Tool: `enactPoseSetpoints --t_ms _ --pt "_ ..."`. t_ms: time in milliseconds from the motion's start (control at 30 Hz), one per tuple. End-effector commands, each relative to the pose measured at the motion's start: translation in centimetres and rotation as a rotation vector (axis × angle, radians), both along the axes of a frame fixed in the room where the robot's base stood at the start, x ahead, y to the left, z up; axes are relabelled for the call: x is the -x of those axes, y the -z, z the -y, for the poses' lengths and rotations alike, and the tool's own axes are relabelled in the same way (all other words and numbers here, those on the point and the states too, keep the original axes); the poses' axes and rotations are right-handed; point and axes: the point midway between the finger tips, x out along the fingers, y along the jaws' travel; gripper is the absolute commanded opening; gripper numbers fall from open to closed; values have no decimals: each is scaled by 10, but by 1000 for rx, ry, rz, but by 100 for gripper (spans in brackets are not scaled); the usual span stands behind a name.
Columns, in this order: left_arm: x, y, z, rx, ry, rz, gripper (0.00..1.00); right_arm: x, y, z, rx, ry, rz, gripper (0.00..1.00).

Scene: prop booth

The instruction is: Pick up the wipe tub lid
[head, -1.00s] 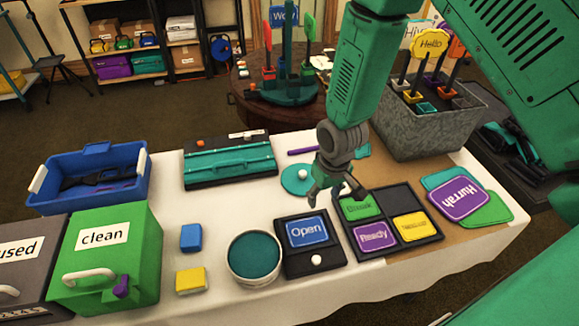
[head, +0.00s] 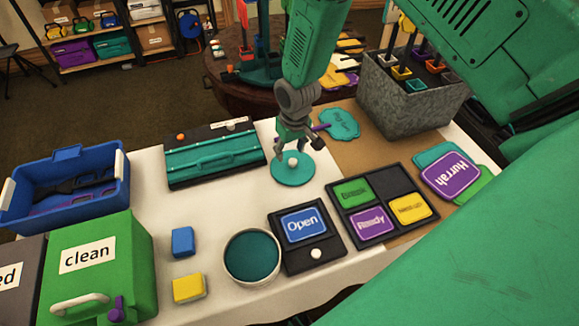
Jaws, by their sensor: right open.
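The wipe tub lid (head: 285,178) is a flat teal disc with a white knob (head: 292,161), lying on the white-covered table. My right gripper (head: 294,146) points down directly above the lid, its open fingers close over the knob. I cannot tell whether the fingers touch the knob. The round wipe tub (head: 252,257), white-rimmed with a teal top surface, stands nearer, at the front of the table. My left gripper is not in view.
A teal case (head: 213,153) lies left of the lid. A black sign tray (head: 343,214) and an "Open" sign stand (head: 303,225) are in front. Blue (head: 182,241) and yellow (head: 189,289) blocks sit left of the tub.

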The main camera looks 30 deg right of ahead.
Motion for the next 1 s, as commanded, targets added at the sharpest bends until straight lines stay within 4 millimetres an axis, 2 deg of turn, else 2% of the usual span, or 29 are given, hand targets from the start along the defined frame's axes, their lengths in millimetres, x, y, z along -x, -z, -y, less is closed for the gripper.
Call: enactPoseSetpoints --t_ms 333,633,667,700,767,800,1000 --pt "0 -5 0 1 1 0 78 -3 45 3 2 -1 -2 45" --pt "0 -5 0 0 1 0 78 -4 50 2 4 0 0 45" --pt "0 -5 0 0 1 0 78 -4 50 2 4 0 -1 42" --pt "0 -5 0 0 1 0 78 -4 50 3 3 0 -1 28" --pt "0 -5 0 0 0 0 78 -4 51 4 2 0 -1 6" --pt "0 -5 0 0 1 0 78 -4 51 4 2 0 -1 0" --pt "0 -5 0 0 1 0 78 -4 52 5 1 0 -2 0"
